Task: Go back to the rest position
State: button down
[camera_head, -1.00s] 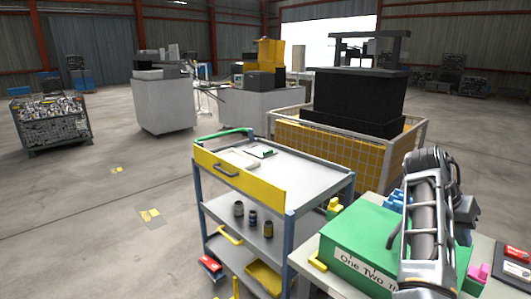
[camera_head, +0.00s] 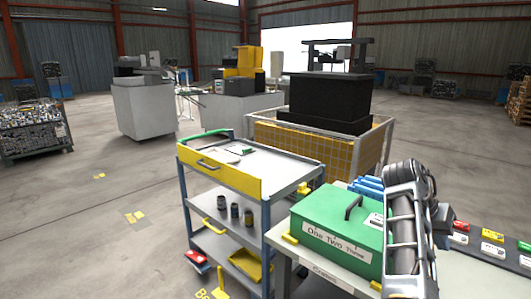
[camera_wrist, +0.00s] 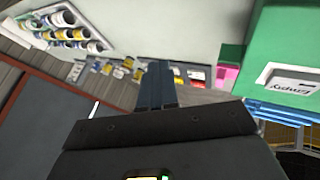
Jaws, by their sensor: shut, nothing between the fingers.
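My arm stands upright at the right of the head view, in front of the green box (camera_head: 325,212) on the work table. My gripper shows in the wrist view (camera_wrist: 157,72), with its two dark fingers together and nothing between them. It is above the table side, with the green box (camera_wrist: 275,45) to its right in that view. My fingertips are not distinguishable in the head view. No rest position is marked in the frames.
A grey trolley with a yellow front panel (camera_head: 219,171) stands left of the table (camera_head: 342,276). A caged crate (camera_head: 310,142) with a black block is behind it. Several coloured items (camera_head: 492,235) lie at right. Open floor (camera_head: 80,225) extends left.

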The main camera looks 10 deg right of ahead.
jog(key=s+f+n+t+h, duration=0.2)
jog(key=s+f+n+t, duration=0.4)
jog(key=f, duration=0.6)
jog(key=s+a+f+n+t+y, duration=0.1)
jog(key=s+a+f+n+t, duration=0.1)
jog(key=s+a+f, duration=0.3)
jog(key=s+a+f+n+t+y, duration=0.1)
jog(key=s+a+n+t, duration=0.2)
jog(key=s, duration=0.5)
jog(key=s+a+r+n+t+y+b, duration=0.1)
jog(key=s+a+r+t+y, duration=0.2)
jog(key=s+a, duration=0.6)
jog(key=s+a+r+n+t+y, duration=0.1)
jog(key=s+a+r+y, duration=0.35)
jog(key=s+a, duration=0.5)
jog(key=s+a+r+m+t, duration=0.1)
jog(key=s+r, duration=0.5)
jog(key=r, duration=0.2)
jog(key=shift+a+r+m, duration=0.15)
jog(key=shift+r+m, duration=0.05)
jog(key=shift+m, duration=0.1)
jog(key=c, duration=1.9)
grip_release()
